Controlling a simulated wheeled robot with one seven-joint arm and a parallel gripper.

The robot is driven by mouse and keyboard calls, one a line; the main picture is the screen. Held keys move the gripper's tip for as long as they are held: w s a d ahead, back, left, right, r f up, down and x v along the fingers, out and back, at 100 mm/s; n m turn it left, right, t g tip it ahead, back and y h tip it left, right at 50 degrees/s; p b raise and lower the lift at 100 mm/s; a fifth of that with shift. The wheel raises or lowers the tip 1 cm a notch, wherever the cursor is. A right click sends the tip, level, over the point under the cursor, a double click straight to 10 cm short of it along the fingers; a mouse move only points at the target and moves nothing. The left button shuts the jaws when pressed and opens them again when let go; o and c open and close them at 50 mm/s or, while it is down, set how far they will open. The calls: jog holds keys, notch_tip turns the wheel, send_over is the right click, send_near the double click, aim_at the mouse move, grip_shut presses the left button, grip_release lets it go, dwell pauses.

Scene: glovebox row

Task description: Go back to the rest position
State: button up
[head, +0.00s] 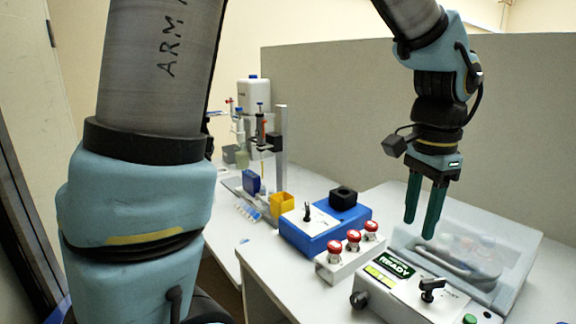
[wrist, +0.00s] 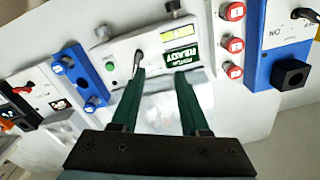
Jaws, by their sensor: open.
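My gripper (head: 422,207) is open and empty, with its two green fingers pointing down. In the head view it hangs above a clear-lidded box (head: 470,250) on the bench. In the wrist view the fingers (wrist: 158,95) are spread apart, with nothing between them but the see-through box beyond. A white control panel (head: 400,285) with a lit READY label and a black knob lies in front of the box; it also shows in the wrist view (wrist: 130,50). My arm crosses the left side and the top of the head view.
A row of red buttons (head: 352,243) stands left of the panel. Behind it is a blue box (head: 300,238) with a black socket. A pipette stand (head: 281,150) and a yellow cup (head: 282,204) stand further back. A grey partition (head: 340,110) rises behind the bench.

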jog(key=w+a+f+n, duration=0.3)
jog(key=w+a+n, duration=0.3)
jog(key=a, duration=0.4)
jog(key=w+a+f+n, duration=0.1)
jog(key=a+f+n, duration=0.1)
jog(key=a, duration=0.5)
jog(key=w+a+f+n+t, duration=0.1)
jog(key=a+n, duration=0.2)
jog(key=a, duration=0.4)
jog(key=w+a+f+n, duration=0.1)
jog(key=a+f+n, duration=0.1)
jog(key=a, duration=0.6)
jog(key=shift+w+f+n, duration=0.15)
jog(key=shift+f+n, duration=0.2)
jog(key=shift+n, duration=0.45)
